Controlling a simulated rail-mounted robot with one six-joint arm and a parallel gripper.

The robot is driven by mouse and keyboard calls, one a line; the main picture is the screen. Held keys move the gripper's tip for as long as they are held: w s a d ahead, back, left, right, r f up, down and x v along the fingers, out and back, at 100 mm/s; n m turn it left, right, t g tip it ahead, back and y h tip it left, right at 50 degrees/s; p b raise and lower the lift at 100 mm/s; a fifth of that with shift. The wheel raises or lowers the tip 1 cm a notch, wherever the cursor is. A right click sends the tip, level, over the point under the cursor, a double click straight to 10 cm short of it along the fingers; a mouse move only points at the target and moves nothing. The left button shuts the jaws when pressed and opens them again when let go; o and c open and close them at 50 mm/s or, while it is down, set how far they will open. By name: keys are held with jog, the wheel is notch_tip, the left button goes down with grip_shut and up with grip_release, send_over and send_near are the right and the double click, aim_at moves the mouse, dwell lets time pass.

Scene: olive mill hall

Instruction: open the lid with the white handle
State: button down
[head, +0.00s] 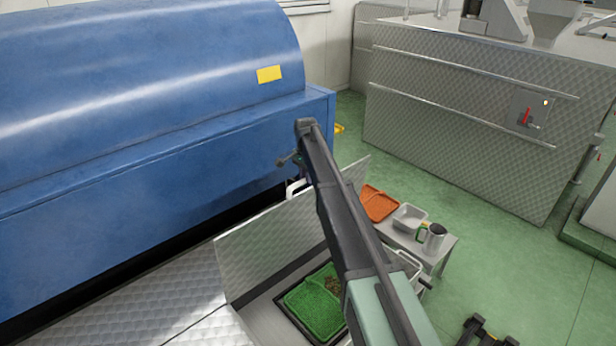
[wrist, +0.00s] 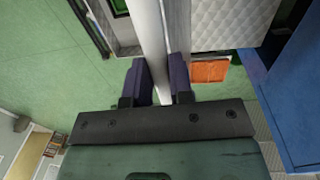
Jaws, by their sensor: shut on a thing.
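The lid (head: 270,245) is a diamond-patterned metal plate. It stands raised, steeply tilted, at the back of an opening in the metal bench, and it also shows in the wrist view (wrist: 232,22). Its white handle (head: 293,188) is at the upper edge, partly hidden by my arm. In the wrist view the white bar of the handle (wrist: 152,35) runs between the two dark fingers of my gripper (wrist: 160,82), which is shut on it. In the head view my arm hides most of the gripper.
The opening holds a green crate (head: 312,309). A big blue machine (head: 150,110) stands close behind the lid. To the right, a small table bears an orange tray (head: 378,204), a white tub (head: 408,218) and a metal jug (head: 433,240). Green floor (head: 480,235) is clear farther right.

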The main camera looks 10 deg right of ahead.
jog(key=s+d+f+t+y+b, duration=0.1)
jog(key=s+d+f+b, duration=0.1)
jog(key=s+d, duration=0.2)
jog(key=s, duration=0.3)
jog(key=shift+s+d+t, duration=0.2)
jog(key=shift+s+t, duration=0.05)
jog(key=shift+t, duration=0.15)
jog(key=c, duration=1)
grip_release()
jog(key=r+p, duration=0.7)
jog(key=s+r+p, duration=0.1)
jog(key=r+p, duration=0.2)
jog(key=shift+d+r+p, duration=0.3)
jog(key=shift+r+p, duration=0.05)
jog(key=shift+r, duration=0.05)
